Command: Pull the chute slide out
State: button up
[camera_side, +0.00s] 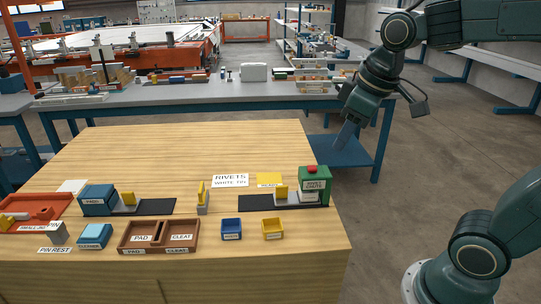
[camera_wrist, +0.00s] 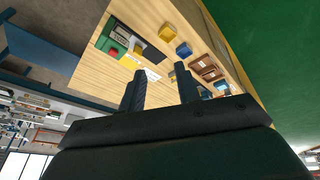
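I cannot tell which slide is the chute slide. My gripper (camera_side: 346,138) is high beyond the table's right edge, apart from both. In the wrist view my gripper (camera_wrist: 160,88) has its fingers spread and nothing between them. The green box (camera_wrist: 117,50) shows there, upper left.
A blue bin (camera_side: 231,229), a yellow bin (camera_side: 272,229) and a brown two-part tray (camera_side: 158,248) line the table front. A red tray (camera_side: 30,211) is at far left. A small grey stand with a yellow piece (camera_side: 202,198) is between the slides. The table's back is clear.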

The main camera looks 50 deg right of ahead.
jog(key=w+d+f+n+g, duration=0.1)
jog(key=w+d+f+n, duration=0.1)
jog(key=w, duration=0.5)
jog(key=n+g, duration=0.3)
jog(key=n, duration=0.1)
send_over(282, 186)
notch_tip(282, 186, down, 15)
jog(key=shift+r, duration=0.2)
jog(key=shift+f, duration=0.15)
notch_tip(282, 186, down, 14)
jog(key=shift+r, duration=0.25)
grip_shut()
